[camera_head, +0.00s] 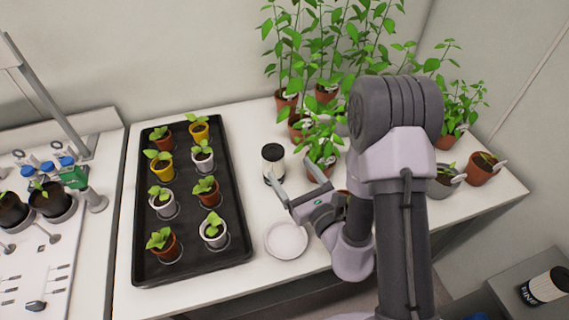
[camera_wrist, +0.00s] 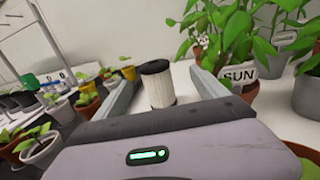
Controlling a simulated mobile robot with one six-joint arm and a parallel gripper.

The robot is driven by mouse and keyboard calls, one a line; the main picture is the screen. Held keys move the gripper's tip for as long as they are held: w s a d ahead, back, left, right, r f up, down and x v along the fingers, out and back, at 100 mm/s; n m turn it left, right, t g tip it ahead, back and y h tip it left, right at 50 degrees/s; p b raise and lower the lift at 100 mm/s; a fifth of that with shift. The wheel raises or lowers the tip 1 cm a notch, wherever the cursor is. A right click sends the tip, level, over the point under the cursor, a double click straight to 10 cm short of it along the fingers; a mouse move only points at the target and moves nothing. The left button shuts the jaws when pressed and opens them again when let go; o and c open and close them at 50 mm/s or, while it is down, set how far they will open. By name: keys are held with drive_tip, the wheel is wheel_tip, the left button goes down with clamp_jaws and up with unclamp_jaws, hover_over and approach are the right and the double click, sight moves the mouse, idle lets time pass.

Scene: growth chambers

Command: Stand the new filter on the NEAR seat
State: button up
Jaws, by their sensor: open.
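A white pleated filter with a black top (camera_head: 273,162) stands upright on the white table, right of the black tray. In the wrist view the filter (camera_wrist: 158,92) shows ahead, between the lines of my two fingers. My gripper (camera_head: 291,170) is open and empty, its fingertips close to the filter; I cannot tell whether they touch it. A second black-and-white cylinder with dark lettering (camera_head: 545,288) is at the lower right, on or in a grey box. A white round disc (camera_head: 286,240) lies bare near the table's front edge. No seat label is readable.
The black tray (camera_head: 240,250) holds several potted seedlings on the left. Tall leafy plants (camera_head: 330,50) crowd the back right; one pot bears a SUN tag (camera_wrist: 239,73). A bench with dark pots and blue-capped items (camera_head: 30,260) stands far left.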

sight(268, 145)
drive_tip(key=x, duration=0.7)
drive_tip(key=a+b+x, duration=0.1)
drive_tip(key=x, duration=0.3)
drive_tip(key=shift+a, duration=0.2)
clamp_jaws()
